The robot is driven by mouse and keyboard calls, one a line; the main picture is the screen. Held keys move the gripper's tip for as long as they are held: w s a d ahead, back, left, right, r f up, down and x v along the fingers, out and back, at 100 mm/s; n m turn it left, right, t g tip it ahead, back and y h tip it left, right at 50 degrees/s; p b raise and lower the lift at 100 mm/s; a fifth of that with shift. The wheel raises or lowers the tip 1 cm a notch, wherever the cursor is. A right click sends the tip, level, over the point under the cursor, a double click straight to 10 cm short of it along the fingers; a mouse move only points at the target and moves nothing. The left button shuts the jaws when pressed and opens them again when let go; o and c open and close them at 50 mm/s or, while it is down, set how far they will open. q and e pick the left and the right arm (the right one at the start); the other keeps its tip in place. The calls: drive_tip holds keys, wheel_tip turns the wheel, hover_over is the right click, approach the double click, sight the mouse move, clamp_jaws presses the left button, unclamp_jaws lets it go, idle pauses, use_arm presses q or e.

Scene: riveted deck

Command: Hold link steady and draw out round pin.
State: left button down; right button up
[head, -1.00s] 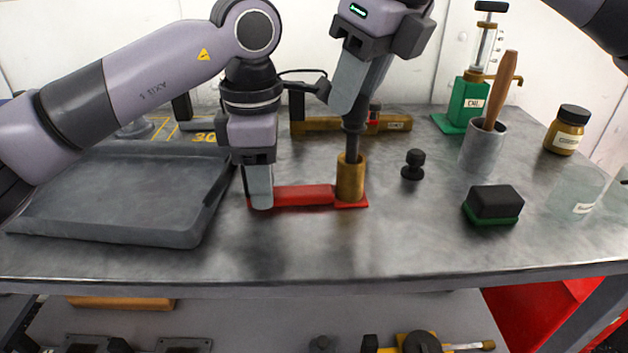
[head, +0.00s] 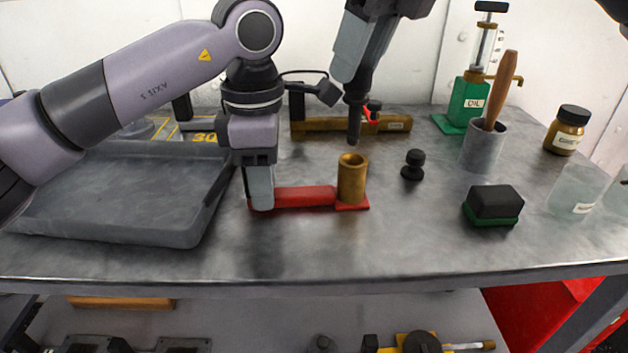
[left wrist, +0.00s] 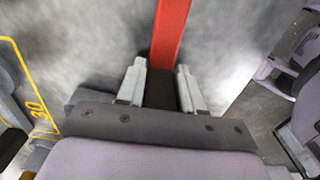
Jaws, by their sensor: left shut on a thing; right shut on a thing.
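The red link (head: 305,196) lies flat on the metal bench, with a brass bushing (head: 352,182) standing upright at its right end. My left gripper (head: 260,202) is shut on the link's left end. The left wrist view shows the link (left wrist: 172,28) running away from between the fingers (left wrist: 161,85). My right gripper (head: 354,76) is shut on the dark round pin (head: 354,122) and holds it almost upright, slightly tilted. The pin's lower end is clear above the bushing, whose open top shows. The pin's upper end is hidden in the fingers.
A grey tray (head: 120,205) lies left. A brass bar (head: 310,128) lies behind the pin. A black knob (head: 413,164), a black-and-green block (head: 494,204), a grey cup (head: 484,147) and a green oil pump (head: 468,106) stand right. The bench front is clear.

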idle(0.4)
use_arm(q)
drive_tip(key=c, duration=0.7)
unclamp_jaws()
drive_tip(key=shift+o, duration=0.3)
drive_tip(key=shift+w, duration=0.1)
